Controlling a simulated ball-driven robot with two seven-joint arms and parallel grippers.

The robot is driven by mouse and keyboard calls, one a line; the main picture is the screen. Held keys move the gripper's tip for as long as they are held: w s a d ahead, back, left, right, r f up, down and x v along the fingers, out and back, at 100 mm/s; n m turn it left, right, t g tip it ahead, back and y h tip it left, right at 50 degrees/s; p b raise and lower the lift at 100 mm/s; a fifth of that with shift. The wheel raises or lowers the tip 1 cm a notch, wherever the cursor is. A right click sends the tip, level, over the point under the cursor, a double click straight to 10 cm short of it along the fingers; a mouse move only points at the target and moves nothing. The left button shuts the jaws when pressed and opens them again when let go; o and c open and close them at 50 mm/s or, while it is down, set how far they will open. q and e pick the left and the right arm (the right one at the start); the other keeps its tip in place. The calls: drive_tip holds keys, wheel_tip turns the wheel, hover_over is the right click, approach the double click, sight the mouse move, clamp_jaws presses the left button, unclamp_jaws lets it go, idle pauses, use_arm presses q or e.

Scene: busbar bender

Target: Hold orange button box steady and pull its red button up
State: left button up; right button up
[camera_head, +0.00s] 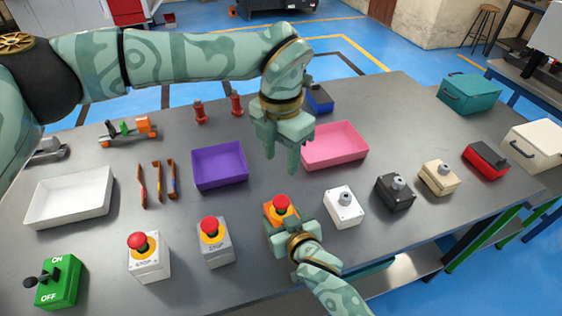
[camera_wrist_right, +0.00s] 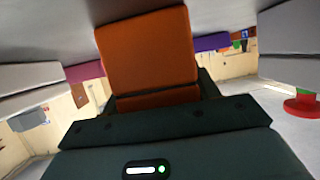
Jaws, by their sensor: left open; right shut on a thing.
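The orange button box (camera_head: 269,211) stands on the grey table with its red button (camera_head: 281,202) on top. My right gripper (camera_head: 281,228) is at the near side of the box and is shut on it. In the right wrist view the orange box (camera_wrist_right: 148,52) fills the space between the fingers, and my right gripper (camera_wrist_right: 155,103) is seen close up. My left gripper (camera_head: 281,160) is open and empty, pointing down above the table, above and behind the red button and apart from it. The lower part of the box is hidden by my right gripper in the head view.
White button boxes with red buttons (camera_head: 215,243) (camera_head: 149,258) stand to the left, and a white box with a grey knob (camera_head: 343,207) stands close on the right. A purple tray (camera_head: 220,182) and a pink tray (camera_head: 360,154) lie behind. A green switch box (camera_head: 59,284) stands front left.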

drive_tip(key=o, duration=1.2)
drive_tip(key=shift+s, duration=0.1)
